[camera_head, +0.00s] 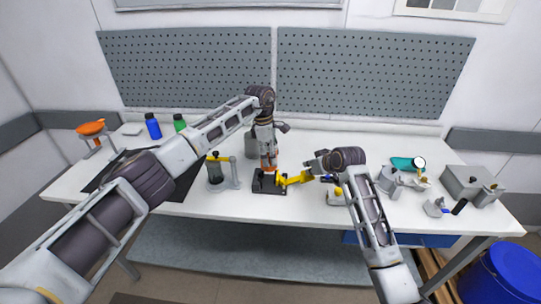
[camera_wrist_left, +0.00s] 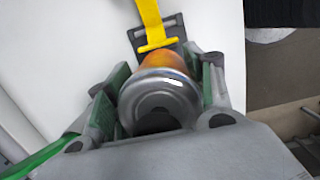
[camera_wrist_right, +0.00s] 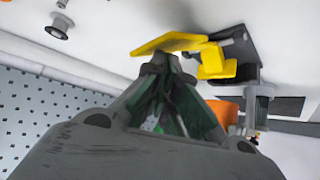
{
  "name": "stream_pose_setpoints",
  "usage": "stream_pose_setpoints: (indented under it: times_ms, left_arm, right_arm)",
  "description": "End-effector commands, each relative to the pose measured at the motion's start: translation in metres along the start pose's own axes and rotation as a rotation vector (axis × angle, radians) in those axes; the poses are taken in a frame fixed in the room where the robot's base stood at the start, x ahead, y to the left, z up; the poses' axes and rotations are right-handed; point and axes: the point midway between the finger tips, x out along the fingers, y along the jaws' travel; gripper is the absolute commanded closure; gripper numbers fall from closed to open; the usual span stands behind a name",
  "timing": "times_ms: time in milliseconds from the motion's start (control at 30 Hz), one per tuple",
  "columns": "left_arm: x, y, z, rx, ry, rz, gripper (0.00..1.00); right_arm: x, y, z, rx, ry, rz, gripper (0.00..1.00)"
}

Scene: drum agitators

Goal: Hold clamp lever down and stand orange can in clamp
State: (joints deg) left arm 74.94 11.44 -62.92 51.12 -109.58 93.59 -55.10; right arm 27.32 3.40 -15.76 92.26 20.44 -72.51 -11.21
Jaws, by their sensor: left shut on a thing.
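The orange can (camera_head: 268,165) is upright in my left gripper (camera_head: 266,148), directly above or on the black clamp base (camera_head: 264,187); I cannot tell if it touches. In the left wrist view, the can's silver end (camera_wrist_left: 160,88) sits between the green-padded fingers, with the yellow clamp lever (camera_wrist_left: 152,22) beyond it. The lever (camera_head: 296,179) sticks out to the right of the clamp in the head view. My right gripper (camera_wrist_right: 160,66) is shut, its fingertips together at the lever's flat end (camera_wrist_right: 170,43). The can also shows in the right wrist view (camera_wrist_right: 222,112).
A grey stand with a dark cylinder (camera_head: 215,170) is left of the clamp. Several grey parts and a grey box (camera_head: 471,183) crowd the right. The back middle of the table is clear.

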Motion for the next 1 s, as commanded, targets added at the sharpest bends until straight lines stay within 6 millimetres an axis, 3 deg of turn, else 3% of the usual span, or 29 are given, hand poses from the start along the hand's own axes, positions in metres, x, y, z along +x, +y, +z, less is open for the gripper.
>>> stream_pose_setpoints:
  times_ms: [1000]
  left_arm:
    - [-0.0005, 0.0001, 0.0003, 0.000, -0.001, 0.001, 0.77]
  right_arm:
    - [0.0078, -0.0001, 0.0085, 0.001, -0.003, -0.001, 1.00]
